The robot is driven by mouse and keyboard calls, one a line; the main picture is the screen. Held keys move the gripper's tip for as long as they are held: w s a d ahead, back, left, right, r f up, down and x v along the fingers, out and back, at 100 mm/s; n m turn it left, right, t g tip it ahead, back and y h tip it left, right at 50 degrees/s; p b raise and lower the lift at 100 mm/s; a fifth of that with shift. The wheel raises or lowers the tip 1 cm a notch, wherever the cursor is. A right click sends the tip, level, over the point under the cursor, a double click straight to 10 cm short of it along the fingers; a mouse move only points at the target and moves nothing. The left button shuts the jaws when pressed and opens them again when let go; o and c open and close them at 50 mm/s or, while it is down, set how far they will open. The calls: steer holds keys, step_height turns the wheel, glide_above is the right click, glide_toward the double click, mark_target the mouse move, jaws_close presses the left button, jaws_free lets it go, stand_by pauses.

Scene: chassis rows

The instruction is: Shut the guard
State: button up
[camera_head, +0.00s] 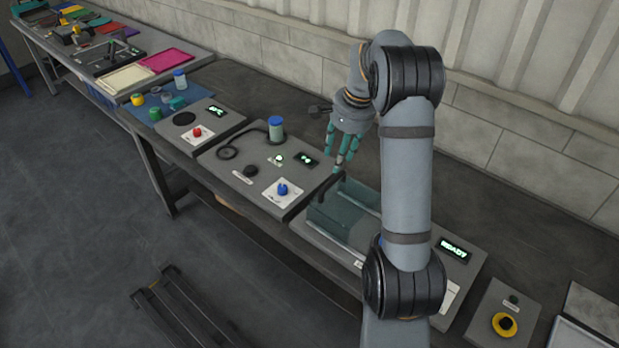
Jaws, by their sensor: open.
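The guard looks like a see-through greenish cover (338,220) on a grey station panel (310,230) in the right half of the bench. A dark bar runs along its upper left edge. My arm hides its right part, so I cannot tell whether the cover is raised or down. My gripper (342,158) is open and empty, with teal fingers pointing down. In the picture it is just above the cover's upper left end; it appears apart from it.
A green-lit READY display (455,250) is on the same panel. Left stands a panel with a blue knob (283,188) and a blue-capped jar (276,129). The wall runs behind the bench.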

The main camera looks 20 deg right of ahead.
mark_target(334, 183)
steer(key=f, duration=0.3)
steer(key=f+p, duration=0.1)
steer(key=f, duration=0.1)
steer(key=w+f, duration=0.1)
steer(key=f, duration=0.2)
steer(key=shift+f+p, duration=0.3)
steer(key=shift+w+f, duration=0.15)
steer(key=shift+f, duration=0.5)
steer(key=shift+c, duration=1)
steer(key=c, duration=0.7)
jaws_close()
